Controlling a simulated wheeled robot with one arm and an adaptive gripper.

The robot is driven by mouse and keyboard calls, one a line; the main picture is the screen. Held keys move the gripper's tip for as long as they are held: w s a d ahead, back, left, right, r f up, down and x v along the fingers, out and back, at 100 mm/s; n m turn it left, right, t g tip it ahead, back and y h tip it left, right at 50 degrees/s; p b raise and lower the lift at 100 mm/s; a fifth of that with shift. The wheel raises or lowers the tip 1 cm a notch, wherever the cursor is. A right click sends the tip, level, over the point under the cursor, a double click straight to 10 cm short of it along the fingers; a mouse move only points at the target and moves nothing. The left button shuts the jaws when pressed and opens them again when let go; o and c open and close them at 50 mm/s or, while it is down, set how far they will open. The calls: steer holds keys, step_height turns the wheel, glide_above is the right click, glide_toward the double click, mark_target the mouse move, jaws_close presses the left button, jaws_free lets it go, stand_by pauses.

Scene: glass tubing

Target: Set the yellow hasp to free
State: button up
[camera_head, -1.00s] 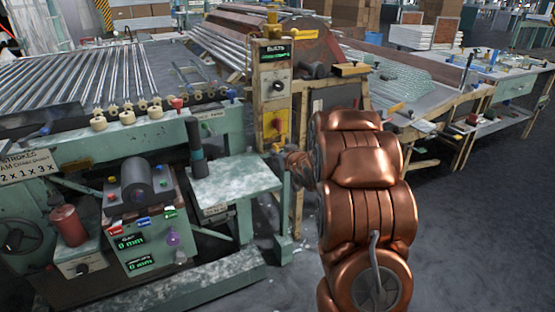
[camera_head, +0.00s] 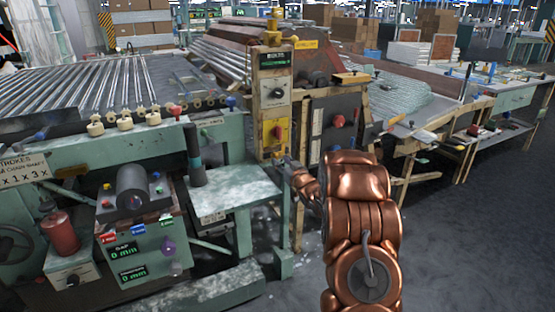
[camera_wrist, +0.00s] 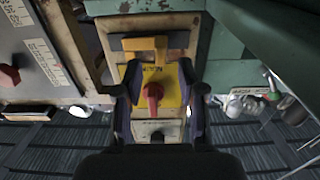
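The yellow hasp (camera_wrist: 145,44) is a bent yellow bar at the top of the wrist view, at the edge of a yellow plate (camera_wrist: 171,90) with a red switch handle (camera_wrist: 153,93). The plate also shows on the post in the head view (camera_head: 275,132); the hasp is too small to make out there. My gripper (camera_wrist: 157,80) is open and empty, with one dark finger on each side of the plate and red handle. The hasp lies just beyond the fingertips in the picture. Contact cannot be told. In the head view my gripper (camera_head: 286,166) is small, near the post.
A grey panel with a red knob (camera_head: 338,121) stands right of the post. A green side table (camera_head: 235,185) is to the left, beside a control box (camera_head: 140,240). Glass tubes (camera_head: 100,85) lie on the machine behind. Grey floor is clear at right.

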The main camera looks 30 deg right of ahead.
mark_target(277, 157)
steer(key=shift+w+d, duration=0.15)
steer(key=shift+w, duration=1.85)
jaws_close()
